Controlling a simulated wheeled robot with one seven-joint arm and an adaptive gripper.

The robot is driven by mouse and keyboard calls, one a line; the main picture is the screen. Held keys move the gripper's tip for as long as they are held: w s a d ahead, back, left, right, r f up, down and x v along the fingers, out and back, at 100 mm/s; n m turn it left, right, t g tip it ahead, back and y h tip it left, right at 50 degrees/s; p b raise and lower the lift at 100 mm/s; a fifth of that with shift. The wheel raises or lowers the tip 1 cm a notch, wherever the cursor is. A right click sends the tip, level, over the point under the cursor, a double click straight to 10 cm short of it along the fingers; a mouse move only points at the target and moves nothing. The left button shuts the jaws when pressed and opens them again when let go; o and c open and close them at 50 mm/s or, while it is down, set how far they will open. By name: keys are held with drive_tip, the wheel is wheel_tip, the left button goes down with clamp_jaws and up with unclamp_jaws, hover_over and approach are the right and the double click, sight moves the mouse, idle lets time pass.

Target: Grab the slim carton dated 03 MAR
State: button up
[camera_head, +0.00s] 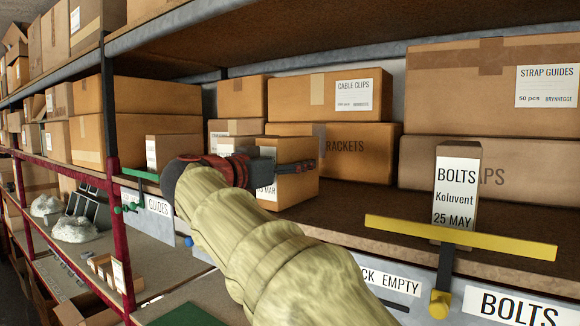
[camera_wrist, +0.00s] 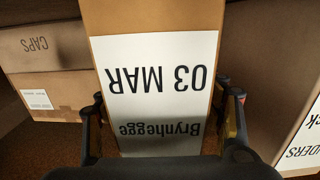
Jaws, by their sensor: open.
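The slim carton dated 03 MAR (camera_wrist: 160,80) is brown cardboard with a white label, upside down in the wrist view, reading 03 MAR and Brynhegge. In the head view the carton (camera_head: 298,187) stands on the shelf, its front partly hidden behind my gripper, with only part of the date showing. My gripper (camera_wrist: 163,102) is open, with one finger on each side of the carton's label face. I cannot tell whether the fingers touch its sides.
A BOLTS carton dated 25 MAY (camera_head: 457,190) stands to the right, behind a yellow bar (camera_head: 460,237). A small carton (camera_head: 172,143) stands left, near a green bar (camera_head: 140,174). Larger boxes, including CABLE CLIPS (camera_head: 330,108), stand behind. A shelf board (camera_head: 350,40) runs above.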

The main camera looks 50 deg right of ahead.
drive_tip(key=shift+c, duration=1.4)
drive_tip(key=c, duration=1.3)
drive_tip(key=shift+c, duration=0.2)
drive_tip(key=shift+r, duration=0.2)
